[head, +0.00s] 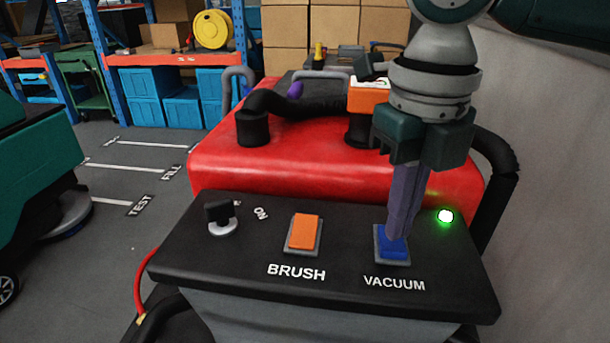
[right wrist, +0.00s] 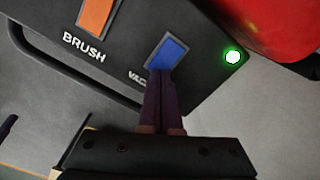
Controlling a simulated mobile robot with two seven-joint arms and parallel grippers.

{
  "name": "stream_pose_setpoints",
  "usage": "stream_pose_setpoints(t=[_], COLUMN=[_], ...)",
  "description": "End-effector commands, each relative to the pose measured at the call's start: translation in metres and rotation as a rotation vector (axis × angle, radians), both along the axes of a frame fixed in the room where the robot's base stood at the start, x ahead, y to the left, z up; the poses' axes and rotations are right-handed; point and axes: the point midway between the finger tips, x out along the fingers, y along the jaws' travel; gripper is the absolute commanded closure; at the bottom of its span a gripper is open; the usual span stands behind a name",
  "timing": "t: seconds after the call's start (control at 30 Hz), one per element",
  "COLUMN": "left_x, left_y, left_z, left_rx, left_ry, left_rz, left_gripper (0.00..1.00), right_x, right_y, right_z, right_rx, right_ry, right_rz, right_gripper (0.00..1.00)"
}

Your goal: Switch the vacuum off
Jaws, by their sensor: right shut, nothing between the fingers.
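The blue vacuum switch (head: 392,249) sits in a grey frame on the black control panel (head: 340,240), above the label VACUUM. It also shows in the right wrist view (right wrist: 168,54). A round green light (head: 445,216) glows to its right, and it is lit in the right wrist view (right wrist: 233,57) too. My right gripper (head: 393,234) points down with its purple fingers shut and empty. Its fingertips are at the far edge of the blue switch in the head view and seem to touch it; the exact contact is hidden. My left gripper is not in view.
An orange brush switch (head: 304,232) and a black key knob (head: 221,217) marked ON sit left on the panel. Behind is the red tank cover (head: 300,165) with a black hose (head: 290,104). Shelves with blue bins (head: 140,97) stand at the back left.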

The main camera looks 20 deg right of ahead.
Motion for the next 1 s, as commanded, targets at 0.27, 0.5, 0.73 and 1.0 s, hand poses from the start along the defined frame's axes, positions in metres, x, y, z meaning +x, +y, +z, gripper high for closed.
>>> stream_pose_setpoints(t=[0.27, 0.5, 0.73, 1.0], left_x=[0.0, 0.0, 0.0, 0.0], left_y=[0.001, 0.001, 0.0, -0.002], left_z=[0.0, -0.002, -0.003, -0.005], left_rx=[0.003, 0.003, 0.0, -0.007], left_ry=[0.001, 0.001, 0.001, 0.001], left_rz=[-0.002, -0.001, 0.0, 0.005], left_gripper=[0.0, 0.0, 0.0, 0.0], right_x=[0.0, 0.0, 0.0, 0.0], right_y=[0.0, 0.0, 0.0, 0.0], right_z=[0.0, -0.003, -0.006, -0.01], right_rx=[0.0, 0.0, 0.0, 0.0], right_ry=[0.0, 0.0, 0.001, 0.001], right_rz=[0.0, 0.0, 0.0, 0.0], right_gripper=[1.0, 1.0, 1.0, 1.0])
